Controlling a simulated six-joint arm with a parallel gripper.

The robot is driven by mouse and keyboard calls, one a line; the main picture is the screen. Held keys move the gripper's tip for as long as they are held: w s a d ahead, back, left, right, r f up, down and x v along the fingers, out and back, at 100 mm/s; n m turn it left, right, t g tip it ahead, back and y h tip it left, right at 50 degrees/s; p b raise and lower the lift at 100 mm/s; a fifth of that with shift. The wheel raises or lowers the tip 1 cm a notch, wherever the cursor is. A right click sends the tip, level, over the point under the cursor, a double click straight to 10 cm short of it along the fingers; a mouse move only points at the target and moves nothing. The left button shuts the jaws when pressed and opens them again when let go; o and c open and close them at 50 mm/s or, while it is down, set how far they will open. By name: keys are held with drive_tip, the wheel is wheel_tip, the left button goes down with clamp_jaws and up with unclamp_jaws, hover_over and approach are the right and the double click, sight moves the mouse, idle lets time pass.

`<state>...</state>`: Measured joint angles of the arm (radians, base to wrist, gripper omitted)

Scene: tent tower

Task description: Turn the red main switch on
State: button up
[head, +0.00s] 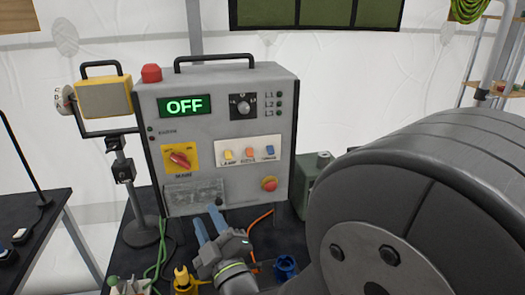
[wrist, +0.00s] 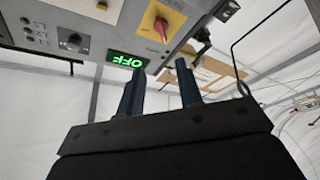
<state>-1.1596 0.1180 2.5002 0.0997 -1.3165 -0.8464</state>
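The red main switch (head: 179,159) is a rotary knob on a yellow plate at the left of the grey control box (head: 225,160). Its handle looks slanted; the exact angle is hard to read. A green display (head: 185,106) above it reads OFF. In the wrist view the switch (wrist: 160,27) and the lit display (wrist: 127,61) appear at the top, beyond my fingertips. My gripper (head: 205,214), with blue fingers, is in front of the box's lower part, below the switch. The fingers are apart with nothing between them, as the wrist view also shows (wrist: 160,67). The gripper appears clear of the switch.
The panel also carries a selector knob (head: 245,106), several rocker switches (head: 249,153) and a red button (head: 269,183). A yellow device on a stand (head: 103,97) is at the left. Green and orange cables (head: 258,222) and connectors (head: 285,266) lie around my gripper on the black table.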

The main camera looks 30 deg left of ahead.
approach(181, 165)
drive_tip(key=x, duration=0.8)
drive_tip(key=shift+w+a+r, duration=0.1)
drive_tip(key=shift+w+a, duration=0.05)
drive_tip(key=shift+a, duration=0.1)
clamp_jaws()
